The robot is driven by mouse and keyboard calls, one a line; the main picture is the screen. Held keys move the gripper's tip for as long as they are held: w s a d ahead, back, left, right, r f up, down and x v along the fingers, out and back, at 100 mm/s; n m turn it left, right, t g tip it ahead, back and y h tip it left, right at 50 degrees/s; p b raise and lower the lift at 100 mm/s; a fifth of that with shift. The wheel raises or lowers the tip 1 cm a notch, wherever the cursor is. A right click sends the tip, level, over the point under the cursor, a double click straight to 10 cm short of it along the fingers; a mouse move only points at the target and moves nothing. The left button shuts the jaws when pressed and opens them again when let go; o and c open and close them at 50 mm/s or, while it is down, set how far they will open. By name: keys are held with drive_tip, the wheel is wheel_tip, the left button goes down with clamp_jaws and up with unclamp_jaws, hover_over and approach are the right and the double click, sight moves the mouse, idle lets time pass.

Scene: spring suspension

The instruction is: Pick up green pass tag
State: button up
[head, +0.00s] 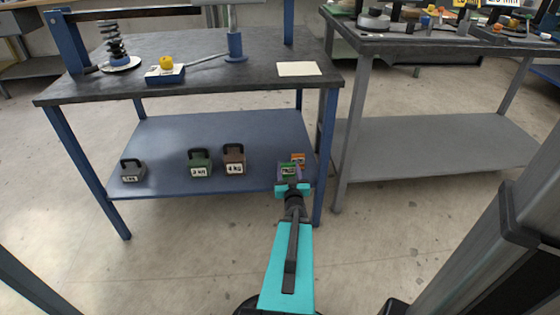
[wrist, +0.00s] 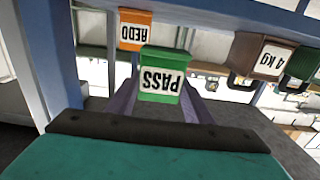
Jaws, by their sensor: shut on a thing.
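The green pass tag (wrist: 162,82) is a green block with a white label reading PASS, upside down in the wrist view. My gripper (wrist: 160,100) has its two purple-grey fingers on either side of it and is shut on it. In the head view my gripper (head: 289,175) is at the front right of the blue lower shelf (head: 220,125), with the green tag (head: 288,170) between its fingers. I cannot tell whether the tag touches the shelf.
An orange REDO tag (head: 298,159) stands just behind the green tag. A brown 4 kg weight (head: 234,160), a green weight (head: 200,163) and a grey weight (head: 132,171) stand to the left on the shelf. A blue table leg (head: 326,150) is close on the right.

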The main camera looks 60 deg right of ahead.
sight(292, 168)
drive_tip(key=shift+s+a+r+p, duration=0.1)
drive_tip(key=shift+s+a, duration=0.2)
drive_tip(key=shift+s, duration=0.3)
drive_tip(key=shift+s+a+r+p, duration=0.15)
drive_tip(key=shift+s+a, duration=0.15)
drive_tip(key=shift+s, duration=0.25)
drive_tip(key=shift+s+a+f+p, duration=0.1)
drive_tip(key=shift+s+a, duration=0.2)
drive_tip(key=shift+s, duration=0.3)
drive_tip(key=shift+w+r, duration=0.1)
